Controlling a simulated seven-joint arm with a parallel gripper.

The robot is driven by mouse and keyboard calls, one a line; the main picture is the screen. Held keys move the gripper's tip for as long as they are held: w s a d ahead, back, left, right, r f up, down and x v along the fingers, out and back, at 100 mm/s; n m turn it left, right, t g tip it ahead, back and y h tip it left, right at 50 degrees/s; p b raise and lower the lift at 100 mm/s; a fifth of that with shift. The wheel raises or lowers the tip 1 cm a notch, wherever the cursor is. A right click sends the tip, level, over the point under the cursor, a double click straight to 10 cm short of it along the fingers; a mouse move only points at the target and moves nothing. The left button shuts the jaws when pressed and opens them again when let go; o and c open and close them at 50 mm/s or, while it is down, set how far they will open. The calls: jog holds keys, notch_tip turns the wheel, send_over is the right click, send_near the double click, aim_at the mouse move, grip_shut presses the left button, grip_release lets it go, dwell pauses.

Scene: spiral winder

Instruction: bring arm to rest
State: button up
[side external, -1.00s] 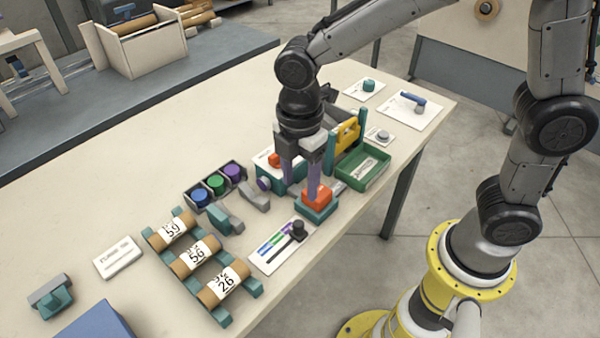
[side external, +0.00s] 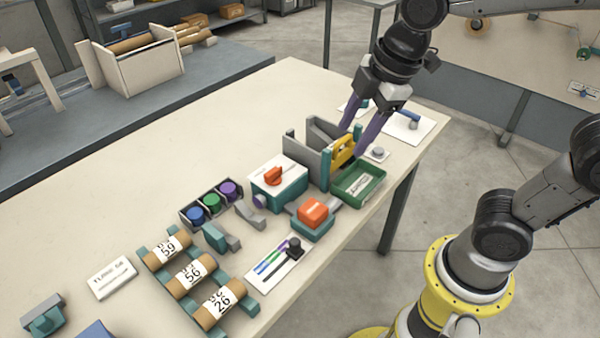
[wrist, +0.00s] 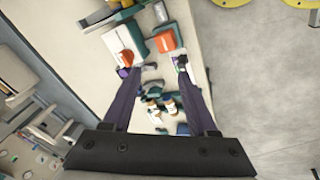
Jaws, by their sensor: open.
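My gripper (side external: 358,138) is open and empty in the side view. Its two purple fingers point down, above or near the yellow piece (side external: 342,152) and the green tray (side external: 358,184); the exact gap cannot be told. In the wrist view my gripper (wrist: 150,68) shows its fingers spread with nothing held between them. The orange block on a teal base (side external: 312,212) stands clear of my gripper. The white-topped teal box with an orange knob (side external: 279,180) is to the left of the yellow piece.
Numbered brown rolls (side external: 195,270) lie on a teal rack at the front left. A box of colored knobs (side external: 211,204) and a slider panel (side external: 277,262) are nearby. A blue handle on a white plate (side external: 408,122) is at the right end. The table's (side external: 200,135) back left is bare.

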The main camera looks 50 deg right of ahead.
jog(key=s+d+f+m+t, duration=0.1)
jog(key=s+d+m, duration=0.4)
jog(key=s+m, duration=0.5)
jog(key=m+t, duration=0.1)
jog(key=m, duration=0.1)
jog(key=shift+f+m+h, duration=0.25)
jog(key=shift+m+h, duration=0.05)
jog(key=shift+s, duration=0.1)
dwell(2.1)
